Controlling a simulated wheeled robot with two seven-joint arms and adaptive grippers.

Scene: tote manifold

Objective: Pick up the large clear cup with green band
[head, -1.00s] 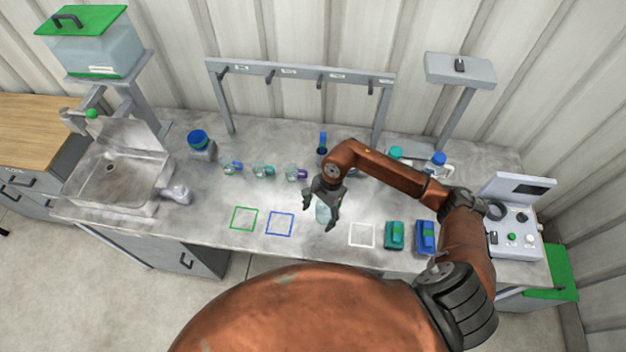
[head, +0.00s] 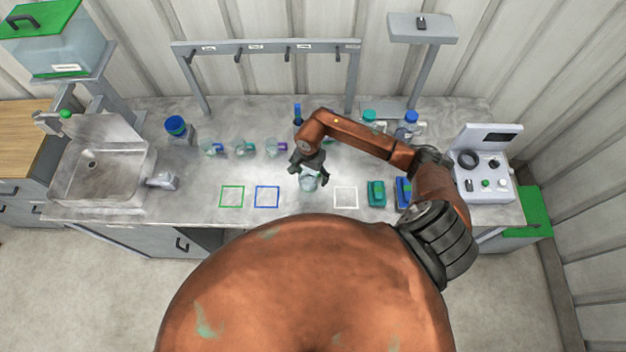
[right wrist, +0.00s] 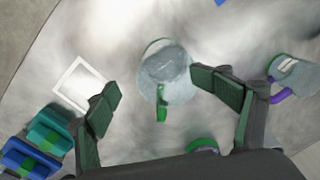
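The large clear cup (right wrist: 176,82) stands on the grey bench, with a green band along its rim and a green handle in the right wrist view. In the head view the cup (head: 311,183) shows just below my right gripper (head: 308,170). In the right wrist view my right gripper (right wrist: 157,90) is open, one finger on each side of the cup. The left finger is clearly apart from it; the right finger shows close to its edge, and contact cannot be told. My left gripper is not in view.
A white square outline (head: 346,197) lies right of the cup, then a teal block (head: 376,194) and a blue block (head: 404,192). Green (head: 232,196) and blue (head: 267,196) outlines lie left. Smaller cups, including a purple-handled one (head: 276,148), stand behind. A rack (head: 265,45) spans the back.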

